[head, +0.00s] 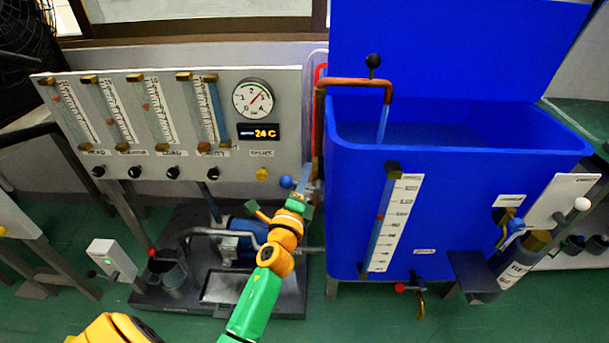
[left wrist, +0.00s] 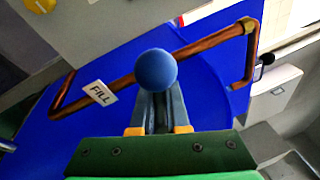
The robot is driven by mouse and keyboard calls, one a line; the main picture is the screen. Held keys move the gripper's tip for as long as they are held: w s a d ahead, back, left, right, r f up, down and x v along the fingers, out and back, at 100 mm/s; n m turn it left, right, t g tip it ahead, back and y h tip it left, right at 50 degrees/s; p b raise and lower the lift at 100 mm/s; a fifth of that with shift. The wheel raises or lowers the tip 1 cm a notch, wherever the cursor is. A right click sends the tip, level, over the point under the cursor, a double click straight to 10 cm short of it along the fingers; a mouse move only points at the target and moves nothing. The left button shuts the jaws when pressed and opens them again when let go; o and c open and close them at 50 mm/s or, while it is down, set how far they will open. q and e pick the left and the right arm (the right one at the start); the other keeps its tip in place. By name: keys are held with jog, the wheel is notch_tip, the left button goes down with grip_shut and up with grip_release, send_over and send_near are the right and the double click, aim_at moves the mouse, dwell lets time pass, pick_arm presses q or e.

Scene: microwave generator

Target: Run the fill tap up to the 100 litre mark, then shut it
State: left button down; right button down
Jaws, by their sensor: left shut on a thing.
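My left gripper (head: 301,193) is at the blue-knobbed fill tap handle, left of the blue tank (head: 345,240). In the left wrist view its fingers (left wrist: 154,112) are closed just below the round blue knob (left wrist: 156,70). A white FILL label (left wrist: 100,93) sits beside the copper pipe (left wrist: 200,46). In the head view the copper spout (head: 350,82) reaches over the tank rim, and a pale blue stream (head: 383,123) falls from it. The tank's level gauge (head: 383,222) has a white scale (head: 402,215) and a small red mark; its figures are too small to read surely. My right gripper is not seen.
A grey panel (head: 225,110) with several tubes, a dial (head: 253,98) and a 24 C display stands at left. A pump (head: 235,240) sits on a dark base below. A red-knobbed drain tap (head: 401,288) is low on the tank front.

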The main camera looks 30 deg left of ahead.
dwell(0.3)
